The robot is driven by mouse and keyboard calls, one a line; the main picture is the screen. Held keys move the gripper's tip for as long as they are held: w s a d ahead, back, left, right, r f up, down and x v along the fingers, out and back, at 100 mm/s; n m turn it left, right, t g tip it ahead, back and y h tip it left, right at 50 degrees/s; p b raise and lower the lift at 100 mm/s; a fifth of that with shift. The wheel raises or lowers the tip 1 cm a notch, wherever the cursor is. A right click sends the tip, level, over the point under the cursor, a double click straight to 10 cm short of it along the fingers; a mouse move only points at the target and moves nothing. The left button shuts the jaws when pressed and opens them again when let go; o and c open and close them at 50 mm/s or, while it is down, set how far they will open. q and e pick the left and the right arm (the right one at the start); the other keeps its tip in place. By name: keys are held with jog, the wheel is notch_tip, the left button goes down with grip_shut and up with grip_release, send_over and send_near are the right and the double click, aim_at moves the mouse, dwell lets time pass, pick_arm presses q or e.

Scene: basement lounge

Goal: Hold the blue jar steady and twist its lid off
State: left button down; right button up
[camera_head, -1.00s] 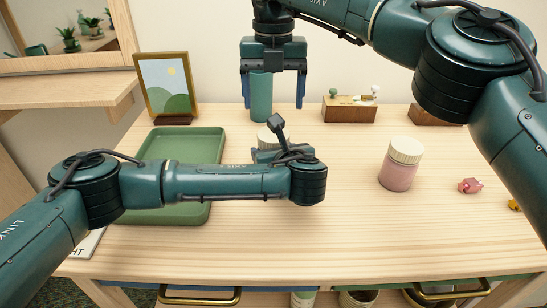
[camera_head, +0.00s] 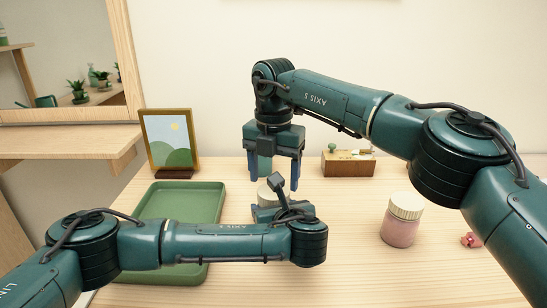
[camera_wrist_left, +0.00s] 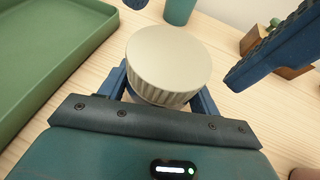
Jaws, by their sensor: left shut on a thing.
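A jar with a ribbed cream lid (camera_head: 266,195) stands on the table; the lid shows large in the left wrist view (camera_wrist_left: 168,62). The jar's body is almost wholly hidden, so I cannot tell its colour. My left gripper (camera_wrist_left: 164,92) is shut around the jar below the lid; its fingers show at both sides. In the head view, my left wrist hides much of this grip. My right gripper (camera_head: 271,184) points straight down above the lid, fingers apart and empty. Its fingertips are near the lid's height, one on each side in the picture.
A pink jar with a cream lid (camera_head: 402,220) stands to the right. A green tray (camera_head: 157,202) lies left, with a framed picture (camera_head: 169,142) behind it. A green cylinder (camera_head: 264,166) and a wooden box (camera_head: 347,164) stand at the back. A small pink object (camera_head: 470,240) lies far right.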

aim_at(259, 205)
jog(key=shift+f, duration=1.55)
jog(key=c, duration=0.8)
jog(key=n, duration=0.3)
jog(key=shift+n, duration=0.4)
jog(key=n, duration=0.4)
jog(key=shift+n, duration=0.3)
jog(key=n, duration=0.8)
jog(key=o, duration=1.1)
